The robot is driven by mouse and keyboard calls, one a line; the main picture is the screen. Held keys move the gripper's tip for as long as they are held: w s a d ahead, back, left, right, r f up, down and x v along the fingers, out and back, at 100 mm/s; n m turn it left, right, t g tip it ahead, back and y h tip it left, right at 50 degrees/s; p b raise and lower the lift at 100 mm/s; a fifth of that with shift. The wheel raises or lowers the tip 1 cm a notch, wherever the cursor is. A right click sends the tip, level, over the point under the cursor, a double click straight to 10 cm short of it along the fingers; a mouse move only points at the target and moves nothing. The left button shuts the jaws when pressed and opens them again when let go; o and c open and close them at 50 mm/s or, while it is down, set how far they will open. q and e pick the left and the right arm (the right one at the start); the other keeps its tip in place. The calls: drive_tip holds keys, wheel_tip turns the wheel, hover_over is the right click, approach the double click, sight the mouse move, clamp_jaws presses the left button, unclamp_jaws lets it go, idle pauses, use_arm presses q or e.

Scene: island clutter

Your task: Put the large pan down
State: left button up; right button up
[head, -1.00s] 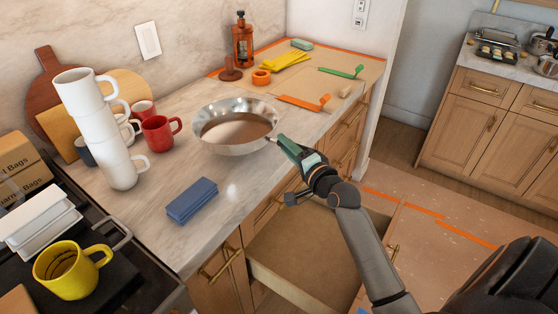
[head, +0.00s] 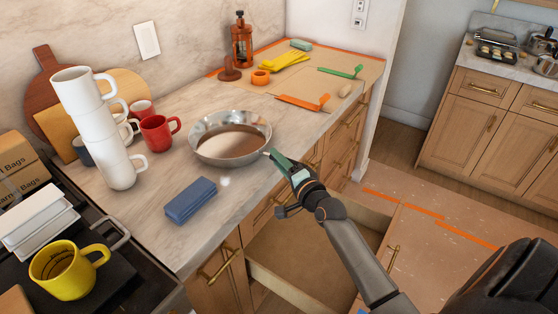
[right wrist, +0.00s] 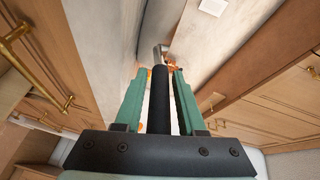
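The large pan (head: 231,146) is a shiny steel frying pan, upright and level, over the pale marble counter (head: 148,216). I cannot tell whether its base touches the counter or hangs slightly above it. My right gripper (head: 275,158) has its green fingers on both sides of the pan's handle at the counter's front edge. In the right wrist view the dark handle (right wrist: 160,98) runs between the two fingers, which close in on it. My left gripper is not in view.
A blue folded cloth (head: 190,200) lies in front of the pan. Red mugs (head: 158,134) and a tall stack of white mugs (head: 113,160) stand left. Utensils lie on a brown mat (head: 350,67) behind. An open drawer (head: 310,255) juts out below the counter.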

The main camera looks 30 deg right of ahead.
drive_tip(key=o, duration=0.4)
drive_tip(key=shift+c, duration=0.2)
drive_tip(key=shift+r, duration=0.2)
drive_tip(key=s, duration=1.2)
drive_tip(key=s+a+f+n+g+y, duration=0.1)
drive_tip(key=s+a+f+n+g, duration=0.3)
drive_tip(key=s+a+f+n, duration=0.3)
drive_tip(key=s+a+f+n+g+y, duration=0.2)
drive_tip(key=s+a+f+n+g, duration=0.2)
drive_tip(key=s+a+f+n, duration=0.4)
wheel_tip(320, 180, down, 8)
drive_tip(key=a+n, duration=0.2)
drive_tip(key=n, duration=0.1)
drive_tip(key=shift+s+a, duration=0.25)
drive_tip(key=shift+r, duration=0.1)
